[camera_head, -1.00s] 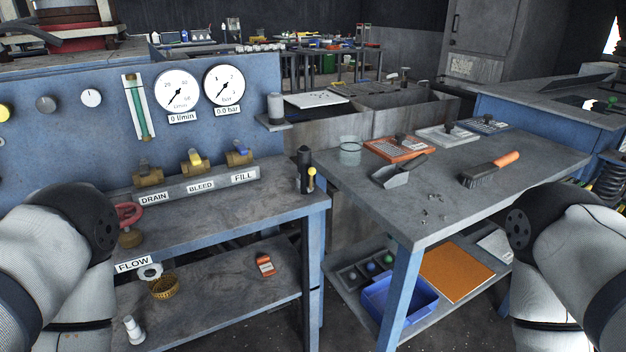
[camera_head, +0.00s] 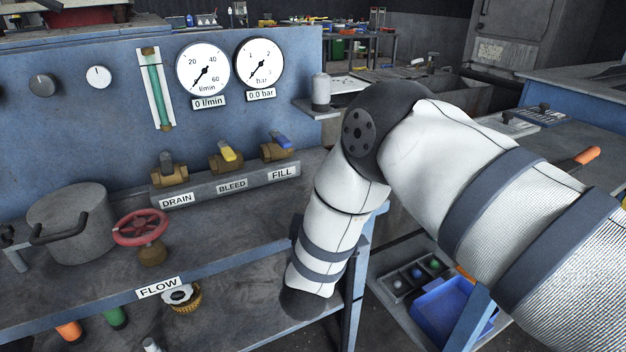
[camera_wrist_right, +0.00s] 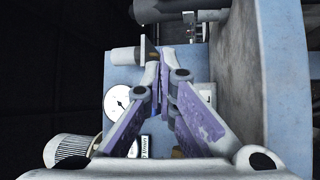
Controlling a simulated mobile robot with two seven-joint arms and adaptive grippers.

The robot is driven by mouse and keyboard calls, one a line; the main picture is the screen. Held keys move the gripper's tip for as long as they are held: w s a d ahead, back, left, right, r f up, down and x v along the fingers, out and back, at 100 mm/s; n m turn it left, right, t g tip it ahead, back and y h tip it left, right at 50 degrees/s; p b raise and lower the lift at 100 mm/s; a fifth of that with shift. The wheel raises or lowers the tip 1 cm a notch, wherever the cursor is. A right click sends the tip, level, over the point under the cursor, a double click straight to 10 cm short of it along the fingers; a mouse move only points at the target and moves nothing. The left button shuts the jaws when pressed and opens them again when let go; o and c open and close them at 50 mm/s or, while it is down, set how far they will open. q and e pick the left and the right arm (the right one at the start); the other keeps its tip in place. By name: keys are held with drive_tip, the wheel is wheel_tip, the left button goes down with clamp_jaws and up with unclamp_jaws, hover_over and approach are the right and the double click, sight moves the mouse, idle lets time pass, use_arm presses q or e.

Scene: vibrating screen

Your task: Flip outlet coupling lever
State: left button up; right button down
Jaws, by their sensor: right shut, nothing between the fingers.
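My right arm crosses the head view from the right and reaches down past the bench's right end; its hand is hidden there. In the right wrist view my right gripper (camera_wrist_right: 163,58) is shut and empty, its purple-faced fingers pointing to the top of the picture. Beyond the fingertips are a pale cylindrical fitting (camera_wrist_right: 126,55) and small metal parts (camera_wrist_right: 190,20). I cannot tell which of these is the outlet coupling or its lever, or whether the fingers touch anything. My left gripper is not in view.
A red handwheel (camera_head: 141,228) and a grey pot (camera_head: 72,222) stand on the bench. The wrist view shows a white dial (camera_wrist_right: 117,102) and a grey-blue surface (camera_wrist_right: 238,90) close on the right.

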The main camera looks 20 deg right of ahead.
drive_tip(key=x, duration=0.7)
drive_tip(key=shift+d, duration=0.1)
drive_tip(key=shift+s+d+r, duration=0.25)
drive_tip(key=shift+s+d, duration=0.7)
drive_tip(key=shift+d, duration=0.15)
drive_tip(key=shift+s+d+f+p, duration=0.25)
drive_tip(key=shift+s+f+p, duration=0.05)
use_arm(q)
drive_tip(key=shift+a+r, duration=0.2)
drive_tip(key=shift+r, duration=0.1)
use_arm(e)
drive_tip(key=shift+f, duration=0.1)
